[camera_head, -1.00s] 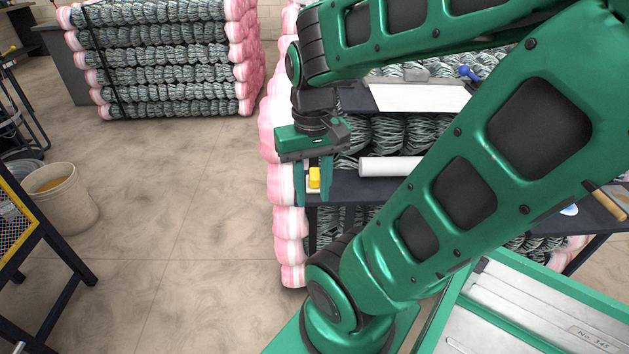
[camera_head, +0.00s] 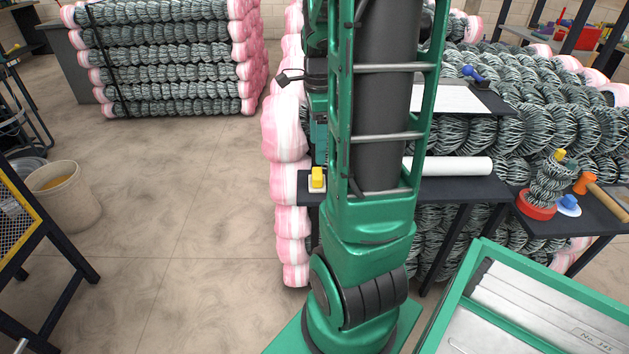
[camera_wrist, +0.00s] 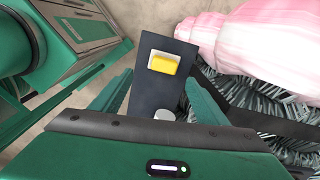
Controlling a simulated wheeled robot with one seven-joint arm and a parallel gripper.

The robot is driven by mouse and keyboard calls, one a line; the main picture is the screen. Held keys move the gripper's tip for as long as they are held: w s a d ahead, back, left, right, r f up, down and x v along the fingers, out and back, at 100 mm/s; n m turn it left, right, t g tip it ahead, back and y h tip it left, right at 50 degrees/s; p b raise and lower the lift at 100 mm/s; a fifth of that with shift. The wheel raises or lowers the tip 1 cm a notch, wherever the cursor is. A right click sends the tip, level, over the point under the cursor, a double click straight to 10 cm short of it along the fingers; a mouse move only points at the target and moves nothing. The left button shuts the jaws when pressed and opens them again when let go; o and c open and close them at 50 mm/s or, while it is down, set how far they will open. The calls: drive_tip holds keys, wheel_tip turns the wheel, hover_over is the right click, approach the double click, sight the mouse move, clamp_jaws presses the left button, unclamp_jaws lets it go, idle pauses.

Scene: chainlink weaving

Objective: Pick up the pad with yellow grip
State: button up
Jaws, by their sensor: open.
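The pad with yellow grip (camera_head: 317,178) sits at the left end of a dark narrow shelf (camera_head: 455,188) in the head view. It has a yellow block on a white base. In the wrist view the pad (camera_wrist: 164,63) lies on the dark shelf surface, ahead of my gripper (camera_wrist: 163,90). The two green fingers are spread apart with nothing held between them, and the pad is apart from them. In the head view my arm hides most of the gripper.
A white roll (camera_head: 450,166) lies on the same shelf, to the pad's right. Stacked wire mesh coils (camera_head: 570,120) with pink wrapping stand behind. A blue-gripped pad (camera_head: 568,204) and an orange mallet (camera_head: 586,183) rest on the right shelf. Floor at left is open.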

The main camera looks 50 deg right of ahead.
drive_tip(key=d+m, duration=0.1)
hover_over(317, 172)
drive_tip(key=f, duration=0.5)
drive_tip(key=shift+s+d+f, duration=0.1)
drive_tip(key=shift+d+f, duration=0.1)
drive_tip(key=shift+a+f, duration=0.2)
drive_tip(key=shift+f, duration=2.75)
drive_tip(key=c, duration=0.8)
